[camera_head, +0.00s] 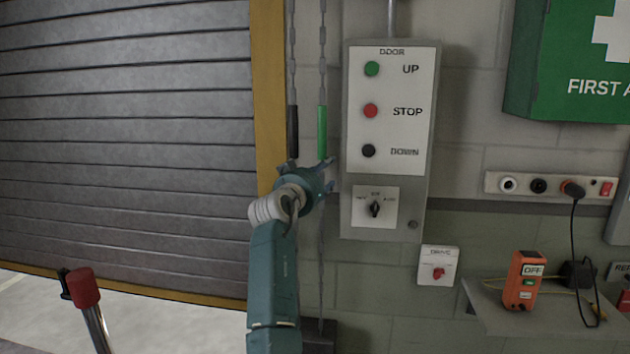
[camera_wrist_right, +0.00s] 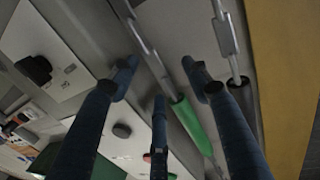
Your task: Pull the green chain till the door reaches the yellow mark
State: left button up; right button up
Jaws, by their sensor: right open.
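The green sleeve (camera_head: 322,130) on a hanging chain is in the head view, just left of the door control box. A black sleeve (camera_head: 292,132) hangs on the strand beside it. My right gripper (camera_head: 312,168) is open just below the green sleeve, its fingers spread. In the right wrist view the green sleeve (camera_wrist_right: 192,122) shows between the fingers of the open gripper (camera_wrist_right: 160,84); I cannot tell whether they touch it. The grey slatted door (camera_head: 120,130) is low, its bottom edge close to the floor. I cannot make out a separate yellow mark on the yellow door frame (camera_head: 267,80). My left gripper is out of view.
The control box (camera_head: 425,150) with UP, STOP and DOWN buttons is close right of the chains. A drive switch (camera_head: 438,262), a socket strip (camera_head: 525,187) and a shelf (camera_head: 520,312) are farther right. A red-capped post (camera_head: 84,288) stands at lower left.

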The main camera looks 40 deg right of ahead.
jog(key=v, duration=1)
jog(key=shift+s+a, duration=0.2)
jog(key=shift+a, duration=0.15)
